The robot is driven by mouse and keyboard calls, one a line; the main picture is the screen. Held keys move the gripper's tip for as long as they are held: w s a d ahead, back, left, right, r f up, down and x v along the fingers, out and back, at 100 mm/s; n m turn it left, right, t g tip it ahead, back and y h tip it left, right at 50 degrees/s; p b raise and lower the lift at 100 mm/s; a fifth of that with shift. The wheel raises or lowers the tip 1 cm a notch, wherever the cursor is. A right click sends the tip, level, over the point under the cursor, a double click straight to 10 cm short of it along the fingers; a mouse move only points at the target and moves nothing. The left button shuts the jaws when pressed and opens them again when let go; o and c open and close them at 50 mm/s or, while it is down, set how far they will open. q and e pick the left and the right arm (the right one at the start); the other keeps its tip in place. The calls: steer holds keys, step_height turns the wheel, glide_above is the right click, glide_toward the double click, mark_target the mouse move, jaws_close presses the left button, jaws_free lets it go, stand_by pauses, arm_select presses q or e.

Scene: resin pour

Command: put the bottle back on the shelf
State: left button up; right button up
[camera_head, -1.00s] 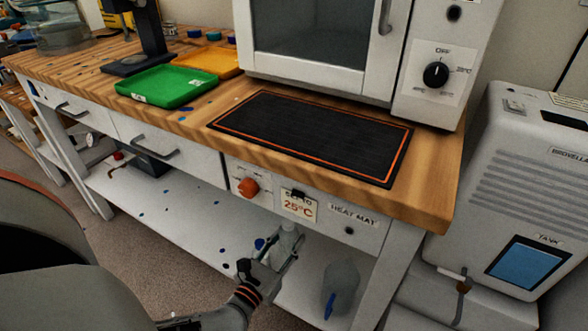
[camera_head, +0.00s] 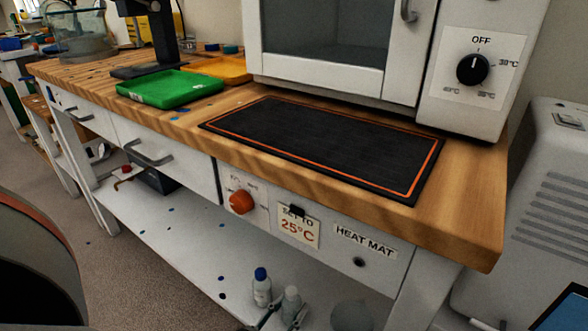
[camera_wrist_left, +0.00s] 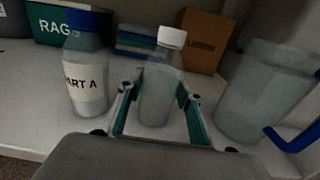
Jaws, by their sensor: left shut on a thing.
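A clear bottle with a white cap (camera_wrist_left: 172,40) stands upright between the fingers of my left gripper (camera_wrist_left: 158,112), which is shut on it. In the head view the bottle (camera_head: 291,303) shows low at the bottom edge, over the white lower shelf (camera_head: 185,240). Only the fingertips of my left gripper (camera_head: 284,322) show there. The bottle's base is partly hidden by the gripper, so I cannot tell whether it touches the shelf. My right gripper is not in view.
A blue-capped bottle labelled PART A (camera_wrist_left: 84,75) stands just left of the held bottle. A clear jug with a blue handle (camera_wrist_left: 262,92) stands to the right. Behind are a green RAGS box (camera_wrist_left: 52,27) and a brown box (camera_wrist_left: 203,40). The bench top (camera_head: 470,215) overhangs the shelf.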

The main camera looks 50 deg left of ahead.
mark_target(286, 314)
arm_select(q)
steer(key=shift+r, duration=0.1)
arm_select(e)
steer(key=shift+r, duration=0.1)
arm_select(q)
steer(key=o, duration=1.3)
steer(key=p+v, duration=0.1)
steer(key=v, duration=0.5)
steer(key=shift+v, duration=0.75)
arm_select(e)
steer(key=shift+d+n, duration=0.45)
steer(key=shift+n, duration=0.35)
